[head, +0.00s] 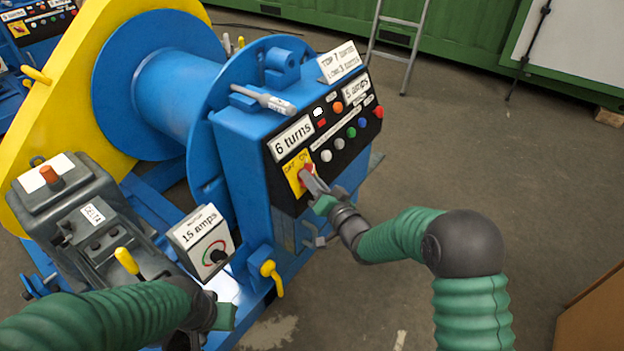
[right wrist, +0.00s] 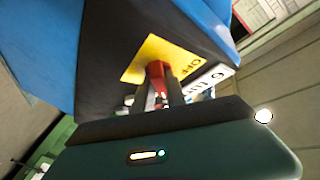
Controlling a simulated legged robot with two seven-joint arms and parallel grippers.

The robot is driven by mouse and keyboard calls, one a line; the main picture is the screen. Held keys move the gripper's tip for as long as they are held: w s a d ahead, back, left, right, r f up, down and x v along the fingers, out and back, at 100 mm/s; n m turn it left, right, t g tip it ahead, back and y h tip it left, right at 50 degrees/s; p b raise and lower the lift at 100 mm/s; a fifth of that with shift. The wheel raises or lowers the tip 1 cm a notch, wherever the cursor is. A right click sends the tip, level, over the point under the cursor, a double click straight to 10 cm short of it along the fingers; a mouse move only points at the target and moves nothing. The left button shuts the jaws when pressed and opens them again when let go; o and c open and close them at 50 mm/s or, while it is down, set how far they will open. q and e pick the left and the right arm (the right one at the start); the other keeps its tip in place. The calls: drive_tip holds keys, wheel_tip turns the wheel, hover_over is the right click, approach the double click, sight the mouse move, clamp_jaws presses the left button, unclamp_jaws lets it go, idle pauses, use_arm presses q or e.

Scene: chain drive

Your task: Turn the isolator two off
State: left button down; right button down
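A red isolator handle (head: 306,174) sits on a yellow plate (head: 293,170) marked OFF and ON, on the black front panel of the blue machine. My right gripper (head: 314,184) reaches it from the lower right. In the right wrist view the red handle (right wrist: 156,78) stands between the narrow grey fingers (right wrist: 160,92), which look closed on it; the yellow plate (right wrist: 165,57) with OFF is behind. The fingers partly cover the handle, so its exact setting is unclear. My left gripper (head: 208,322) is low in the head view, away from the panel; its fingers are not clear.
The panel has several coloured buttons (head: 351,132) and a "6 turns" label (head: 291,138). A "15 amps" dial box (head: 203,243) and a yellow-handled valve (head: 271,271) are near my left arm. Another panel (head: 42,25) stands at upper left. The floor at right is open.

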drive_tip(key=shift+w+d+n, duration=0.1)
drive_tip(key=shift+d+n, duration=0.1)
drive_tip(key=shift+n, duration=0.1)
drive_tip(key=shift+f+n+y+b, duration=0.15)
drive_tip(key=shift+n+y+b, duration=0.35)
drive_tip(key=shift+b, duration=0.05)
drive_tip(key=n+g+y+b, duration=0.1)
drive_tip(key=n+g+y, duration=0.1)
drive_tip(key=n+g, duration=0.2)
drive_tip(key=n+g+y, duration=0.3)
drive_tip(key=n+g, duration=0.1)
drive_tip(key=n, duration=0.7)
drive_tip(key=n+g+y+b, duration=0.1)
drive_tip(key=n+g+y, duration=0.1)
drive_tip(key=n, duration=0.6)
drive_tip(key=shift+w+d+g+y+b, duration=0.3)
drive_tip(key=shift+w+g+b, duration=0.1)
drive_tip(key=shift+g, duration=0.5)
drive_tip(key=shift+n, duration=0.5)
drive_tip(key=c, duration=1.4)
unclamp_jaws()
drive_tip(key=shift+s+r, duration=0.1)
drive_tip(key=shift+r, duration=0.1)
drive_tip(key=shift+o, duration=0.2)
drive_tip(key=shift+d, duration=0.1)
